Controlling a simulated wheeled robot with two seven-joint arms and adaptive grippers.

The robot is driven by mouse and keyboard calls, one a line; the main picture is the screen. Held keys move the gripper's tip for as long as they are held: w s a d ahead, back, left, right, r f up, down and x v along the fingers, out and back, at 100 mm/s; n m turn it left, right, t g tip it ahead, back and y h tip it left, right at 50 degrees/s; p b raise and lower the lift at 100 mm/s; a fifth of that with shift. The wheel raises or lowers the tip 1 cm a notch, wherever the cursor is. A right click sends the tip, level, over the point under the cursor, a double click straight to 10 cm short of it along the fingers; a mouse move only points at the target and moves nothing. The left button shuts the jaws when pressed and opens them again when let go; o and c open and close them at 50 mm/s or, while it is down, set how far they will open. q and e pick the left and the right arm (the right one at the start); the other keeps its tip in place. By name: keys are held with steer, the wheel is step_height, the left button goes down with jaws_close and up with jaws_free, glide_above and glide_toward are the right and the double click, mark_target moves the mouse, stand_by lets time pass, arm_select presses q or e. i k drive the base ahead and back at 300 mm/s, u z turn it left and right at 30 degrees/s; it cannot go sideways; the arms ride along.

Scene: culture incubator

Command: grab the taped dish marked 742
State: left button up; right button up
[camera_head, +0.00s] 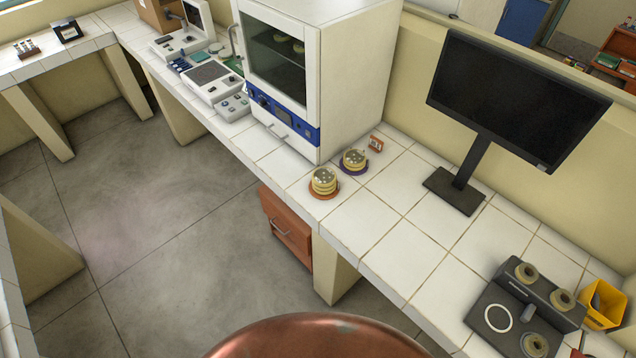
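The nearer dish stack (323,180) is on an orange round mat (324,194). The farther dish stack (354,158) is on a purple round mat (353,171). More round dishes (283,37) show through the glass door of the white and blue incubator (349,80), which looks closed. No number 742 is legible on any dish, and tape on them is too small to make out. Neither of my grippers is in view.
A small orange and white item (375,144) stands behind the stacks. A monitor (512,98) stands farther right. A dark device (497,316) with several rolls and a yellow bin (604,306) are at the right end. The bench (400,250) between is clear.

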mark_target(323, 177)
steer(key=u, duration=1.6)
steer(key=i, duration=1.9)
steer(key=z, duration=2.65)
